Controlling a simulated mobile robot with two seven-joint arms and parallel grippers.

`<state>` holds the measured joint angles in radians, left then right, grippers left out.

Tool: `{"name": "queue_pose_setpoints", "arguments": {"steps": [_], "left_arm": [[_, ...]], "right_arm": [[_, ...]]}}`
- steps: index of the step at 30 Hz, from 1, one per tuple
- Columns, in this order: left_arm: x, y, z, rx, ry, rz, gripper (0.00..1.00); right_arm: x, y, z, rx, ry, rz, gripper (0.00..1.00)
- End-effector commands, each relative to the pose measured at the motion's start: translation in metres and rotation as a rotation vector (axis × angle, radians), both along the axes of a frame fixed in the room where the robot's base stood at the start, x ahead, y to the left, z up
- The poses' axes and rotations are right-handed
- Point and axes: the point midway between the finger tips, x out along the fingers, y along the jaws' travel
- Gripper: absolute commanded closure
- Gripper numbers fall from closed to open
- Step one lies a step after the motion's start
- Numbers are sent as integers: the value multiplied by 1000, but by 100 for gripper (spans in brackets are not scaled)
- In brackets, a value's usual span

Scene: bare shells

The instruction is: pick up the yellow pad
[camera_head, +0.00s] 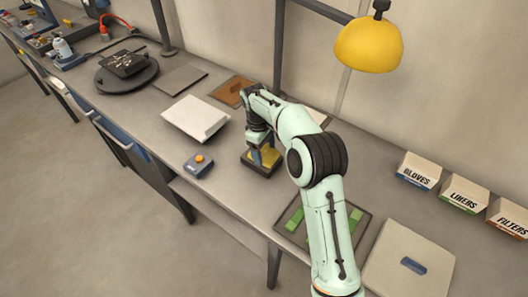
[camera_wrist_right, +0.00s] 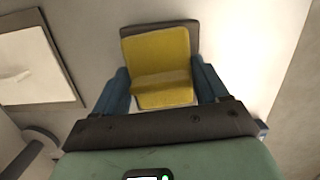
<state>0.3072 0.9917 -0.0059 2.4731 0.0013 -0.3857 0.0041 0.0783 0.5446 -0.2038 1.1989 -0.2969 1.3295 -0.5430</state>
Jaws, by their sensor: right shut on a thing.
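The yellow pad (camera_head: 268,156) is at a small dark tray (camera_head: 262,169) on the grey bench, near the middle of the head view. My right gripper (camera_head: 262,153) reaches down over it, with its fingers shut on the pad. In the right wrist view the yellow pad (camera_wrist_right: 161,50) fills the space between the two blue fingers of my right gripper (camera_wrist_right: 162,82), with the dark tray (camera_wrist_right: 136,32) behind it. I cannot tell whether the pad is clear of the tray. My left gripper is not in view.
A blue box with an orange button (camera_head: 198,164) and a white slanted panel (camera_head: 195,119) stand left of the gripper. A brown tray (camera_head: 232,91) lies behind. A yellow lamp (camera_head: 368,45) hangs above. A tray with green pieces (camera_head: 294,219) and labelled bins (camera_head: 419,171) are to the right.

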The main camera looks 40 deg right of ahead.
Motion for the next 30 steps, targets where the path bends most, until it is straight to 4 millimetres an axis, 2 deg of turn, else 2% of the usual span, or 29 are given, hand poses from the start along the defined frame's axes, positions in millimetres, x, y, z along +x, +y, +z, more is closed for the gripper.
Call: {"name": "queue_pose_setpoints", "arguments": {"steps": [5,8,15,21,25,30], "left_arm": [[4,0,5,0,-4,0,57],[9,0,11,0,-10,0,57],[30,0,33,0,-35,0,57],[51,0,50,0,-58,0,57],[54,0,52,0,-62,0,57],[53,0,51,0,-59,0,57]], "right_arm": [[1,0,21,0,-4,0,56],[2,0,46,-1,-9,1,56],[3,0,118,-1,-11,1,56],[3,0,168,0,-10,2,56],[2,0,186,-1,-7,1,56],[0,0,197,0,-1,1,56]]}}
